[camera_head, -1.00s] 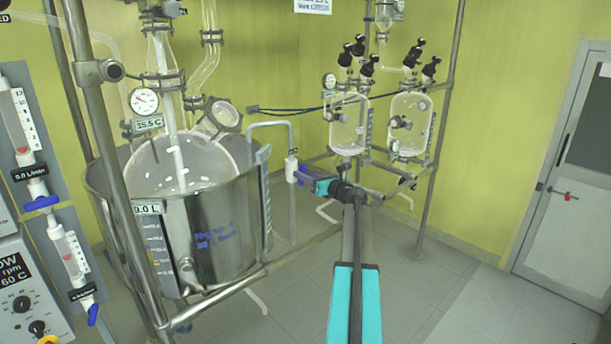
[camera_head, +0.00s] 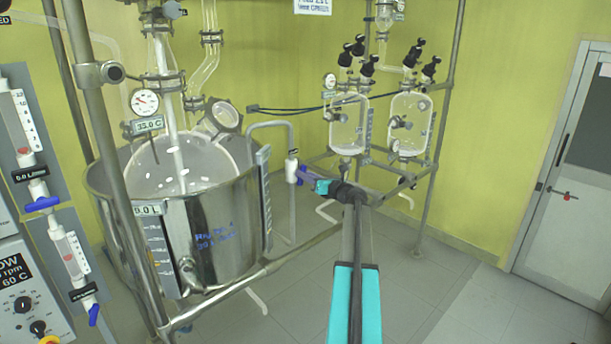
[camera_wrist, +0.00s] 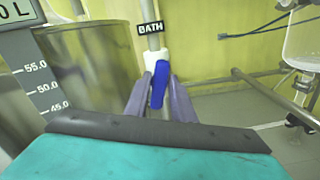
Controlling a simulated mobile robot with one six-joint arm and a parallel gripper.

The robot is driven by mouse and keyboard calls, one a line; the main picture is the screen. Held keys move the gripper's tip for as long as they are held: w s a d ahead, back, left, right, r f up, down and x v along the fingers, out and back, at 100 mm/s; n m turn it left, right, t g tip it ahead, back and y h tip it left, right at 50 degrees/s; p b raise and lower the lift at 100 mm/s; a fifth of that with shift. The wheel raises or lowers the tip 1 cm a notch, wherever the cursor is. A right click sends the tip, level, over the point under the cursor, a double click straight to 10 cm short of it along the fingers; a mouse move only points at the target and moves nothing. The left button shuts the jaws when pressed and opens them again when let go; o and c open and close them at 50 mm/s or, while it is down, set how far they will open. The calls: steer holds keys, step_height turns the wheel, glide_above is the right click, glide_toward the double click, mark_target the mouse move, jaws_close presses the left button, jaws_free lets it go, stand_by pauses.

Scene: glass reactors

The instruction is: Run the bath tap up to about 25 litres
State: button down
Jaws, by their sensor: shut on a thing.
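The bath tap has a white body (camera_head: 291,168) at the end of a bent grey pipe, beside the steel bath (camera_head: 215,235). In the wrist view its blue lever (camera_wrist: 159,84) stands nearly upright, leaning slightly, under a BATH label (camera_wrist: 150,28). My gripper (camera_head: 307,177) is shut on this lever, one purple finger on each side. The bath's litre display (camera_head: 148,209) ends in ".0 L"; a post partly hides its leading part. A scale (camera_wrist: 42,88) on the bath shows 55.0, 50.0 and 45.0. The water level cannot be made out.
A glass vessel (camera_head: 150,168) hangs in the bath under a dial gauge (camera_head: 145,101). Steel frame posts (camera_head: 105,140) stand in front. Two smaller glass reactors (camera_head: 410,124) are behind on the right. The floor to the right (camera_head: 440,290) is clear.

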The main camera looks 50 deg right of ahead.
steer(key=shift+d+f+m+p, duration=0.15)
steer(key=shift+m+p, duration=1.25)
steer(key=shift+m, duration=1)
steer(key=shift+d+f+m+p, duration=0.1)
steer(key=shift+m+p, duration=1.35)
steer(key=shift+m, duration=0.95)
steer(key=shift+d+f+m+p, duration=0.15)
steer(key=shift+m+p, duration=1.25)
steer(key=shift+m, duration=1)
steer(key=shift+a, duration=0.1)
steer(key=c, duration=1.6)
jaws_free()
steer(key=shift+c, duration=0.2)
steer(key=shift+s, duration=0.1)
steer(key=s+a+b, duration=0.1)
steer(key=s+b, duration=0.2)
steer(key=s, duration=1)
steer(key=shift+s+b, duration=0.35)
steer(key=shift+b, duration=0.05)
